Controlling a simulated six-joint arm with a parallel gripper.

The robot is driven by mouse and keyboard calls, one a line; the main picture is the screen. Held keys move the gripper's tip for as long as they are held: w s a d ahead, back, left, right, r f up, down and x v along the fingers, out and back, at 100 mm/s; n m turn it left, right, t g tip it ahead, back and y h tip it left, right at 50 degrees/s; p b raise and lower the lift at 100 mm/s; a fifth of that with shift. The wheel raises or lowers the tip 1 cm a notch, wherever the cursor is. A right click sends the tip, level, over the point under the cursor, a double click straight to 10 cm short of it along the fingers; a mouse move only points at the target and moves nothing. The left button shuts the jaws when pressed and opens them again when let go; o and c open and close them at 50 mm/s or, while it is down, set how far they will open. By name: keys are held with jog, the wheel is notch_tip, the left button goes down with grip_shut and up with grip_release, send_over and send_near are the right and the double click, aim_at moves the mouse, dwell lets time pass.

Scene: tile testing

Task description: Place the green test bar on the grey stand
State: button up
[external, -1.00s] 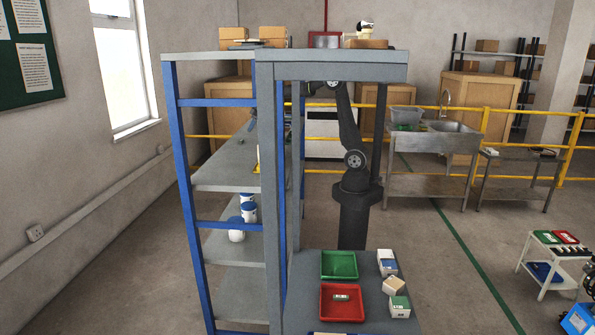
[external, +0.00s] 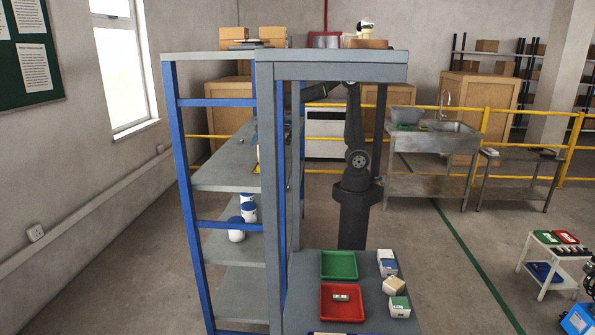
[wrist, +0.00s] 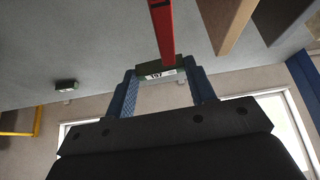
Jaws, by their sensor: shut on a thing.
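My gripper (wrist: 163,82) shows in the wrist view with its two blue fingers shut on a green bar (wrist: 147,71). The bar lies crosswise between the fingertips and bears a white label with dark print. In the external view my gripper and the held bar are hidden behind the shelf frame; my forearm reaches left behind it. I cannot pick out the grey stand with certainty in either view.
The blue-and-grey shelf frame (external: 268,190) stands in front of my arm. A green tray (external: 339,277) and a red tray (external: 326,312), holding a small item, lie on the grey table. In the wrist view a red strip (wrist: 163,35) appears above the bar.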

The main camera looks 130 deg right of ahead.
jog(key=shift+d, duration=0.1)
jog(key=s+d+r, duration=0.1)
jog(key=s+d, duration=0.2)
jog(key=d, duration=0.4)
jog(key=s+d+r+m, duration=0.1)
jog(key=s+d, duration=0.2)
jog(key=d, duration=0.3)
jog(key=s+d+r, duration=0.1)
jog(key=s+d, duration=0.3)
jog(key=d, duration=0.3)
jog(key=s+d+r, duration=0.1)
jog(key=s+d, duration=1.3)
jog(key=s, duration=0.3)
jog(key=shift+s, duration=0.15)
jog(key=w+f, duration=0.2)
jog(key=w, duration=0.2)
jog(key=w+d+f, duration=0.1)
jog(key=w+f, duration=0.1)
jog(key=w, duration=0.1)
jog(key=w+d+f, duration=0.1)
jog(key=w+f, duration=0.2)
jog(key=w, duration=0.1)
jog(key=shift+w, duration=0.3)
jog(key=shift+f, duration=1.75)
jog(key=shift+f, duration=0.15)
